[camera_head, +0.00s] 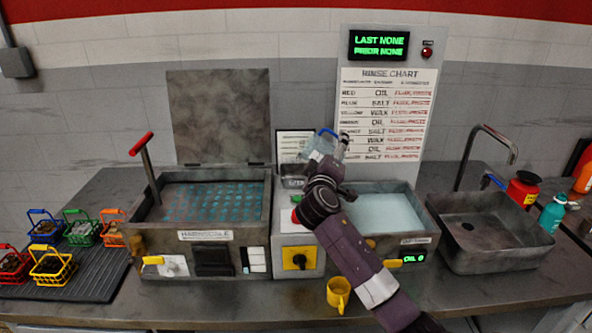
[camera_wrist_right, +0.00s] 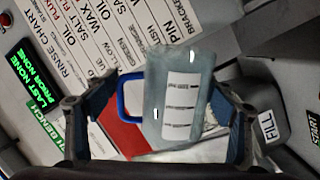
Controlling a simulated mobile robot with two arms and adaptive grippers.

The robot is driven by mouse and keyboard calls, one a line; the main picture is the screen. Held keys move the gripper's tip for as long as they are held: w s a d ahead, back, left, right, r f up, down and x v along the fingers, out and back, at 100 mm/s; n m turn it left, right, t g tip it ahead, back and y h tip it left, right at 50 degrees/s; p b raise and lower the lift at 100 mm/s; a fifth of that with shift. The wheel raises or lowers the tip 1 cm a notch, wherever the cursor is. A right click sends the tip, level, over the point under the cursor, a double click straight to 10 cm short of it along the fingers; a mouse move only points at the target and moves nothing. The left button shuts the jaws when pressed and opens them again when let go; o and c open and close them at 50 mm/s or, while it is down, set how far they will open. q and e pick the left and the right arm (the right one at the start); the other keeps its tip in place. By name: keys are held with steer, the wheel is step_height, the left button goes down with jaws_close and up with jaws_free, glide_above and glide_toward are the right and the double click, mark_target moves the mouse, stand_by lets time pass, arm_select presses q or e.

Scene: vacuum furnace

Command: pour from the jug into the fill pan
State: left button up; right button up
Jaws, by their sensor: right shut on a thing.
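My right gripper (camera_head: 325,160) is shut on the jug (camera_head: 318,147), a translucent bluish vessel with a blue handle. In the right wrist view the jug (camera_wrist_right: 180,100) sits between the two fingers of the gripper (camera_wrist_right: 165,110), with a white marked scale facing the camera and the blue handle at its left. The jug is above the counter and looks tilted. The fill pan (camera_head: 291,183) seems to be the small grey box just below and left of the jug, partly hidden by my arm. A FILL label (camera_wrist_right: 268,128) shows in the wrist view. No pouring stream shows.
An open-lidded tank (camera_head: 215,200) stands left, a second tank (camera_head: 385,200) right, partly behind my arm. A control box (camera_head: 297,260) lies between them. A sink (camera_head: 490,230) is far right, coloured baskets (camera_head: 52,265) far left, a yellow mug (camera_head: 338,293) in front.

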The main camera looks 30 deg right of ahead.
steer(key=shift+s+d+r, duration=0.2)
steer(key=shift+s, duration=0.05)
steer(key=shift+r+n+p, duration=0.1)
steer(key=shift+n+p, duration=0.4)
steer(key=shift+p, duration=0.15)
steer(key=shift+w+a+f+n, duration=0.1)
steer(key=shift+a+f+n, duration=0.05)
steer(key=shift+f+n, duration=0.8)
stand_by(1.3)
steer(key=shift+w+a+r+n+p, duration=0.25)
steer(key=shift+r+p, duration=0.15)
steer(key=shift+p, duration=0.15)
steer(key=shift+w+a+r+n+p, duration=0.1)
steer(key=shift+w+r+n+p, duration=0.1)
steer(key=shift+r+p, duration=0.25)
